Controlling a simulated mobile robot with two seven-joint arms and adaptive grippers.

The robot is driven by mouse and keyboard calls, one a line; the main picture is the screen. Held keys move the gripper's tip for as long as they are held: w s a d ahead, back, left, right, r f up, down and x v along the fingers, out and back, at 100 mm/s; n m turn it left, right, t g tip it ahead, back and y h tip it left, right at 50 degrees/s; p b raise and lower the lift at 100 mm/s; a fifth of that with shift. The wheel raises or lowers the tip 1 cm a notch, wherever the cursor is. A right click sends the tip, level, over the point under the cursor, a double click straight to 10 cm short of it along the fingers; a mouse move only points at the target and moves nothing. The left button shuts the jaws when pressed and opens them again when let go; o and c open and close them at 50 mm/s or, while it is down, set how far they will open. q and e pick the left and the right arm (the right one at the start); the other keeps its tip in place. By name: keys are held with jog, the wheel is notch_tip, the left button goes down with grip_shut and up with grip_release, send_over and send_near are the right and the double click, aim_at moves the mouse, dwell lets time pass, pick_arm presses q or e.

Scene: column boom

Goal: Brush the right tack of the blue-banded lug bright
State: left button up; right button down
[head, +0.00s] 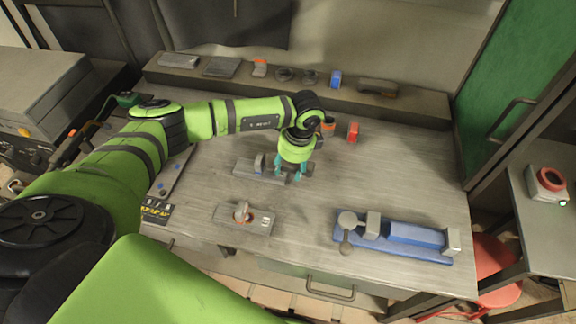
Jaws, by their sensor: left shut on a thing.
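The blue-banded lug (260,162) stands upright on a flat grey plate (247,172) in the middle of the bench. My left gripper (291,172), with teal fingers, points down over the right end of that plate, just right of the lug. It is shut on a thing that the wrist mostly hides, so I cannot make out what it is. The gripper also hides the area right of the lug, and I cannot tell whether the held thing touches the plate. The tacks are too small to tell apart. My right gripper is not in view.
A second plate (257,228) with an orange-banded lug (241,211) lies nearer the front. A blue vise (415,235) is at front right. A red block (352,131) and an orange-topped item (328,124) stand behind the gripper. A rear shelf (300,89) holds several small items.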

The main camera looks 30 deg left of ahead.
pick_arm(q)
jog(key=shift+w+d+r+p, duration=0.1)
jog(key=shift+d+r+p, duration=0.1)
jog(key=shift+r+p, duration=0.35)
jog(key=shift+d+r+p, duration=0.25)
jog(key=shift+r+p, duration=0.05)
jog(key=shift+r, duration=0.55)
jog(key=shift+w+d+r+p, duration=0.1)
jog(key=shift+d+r+p, duration=0.1)
jog(key=shift+r+p, duration=0.35)
jog(key=shift+r, duration=0.1)
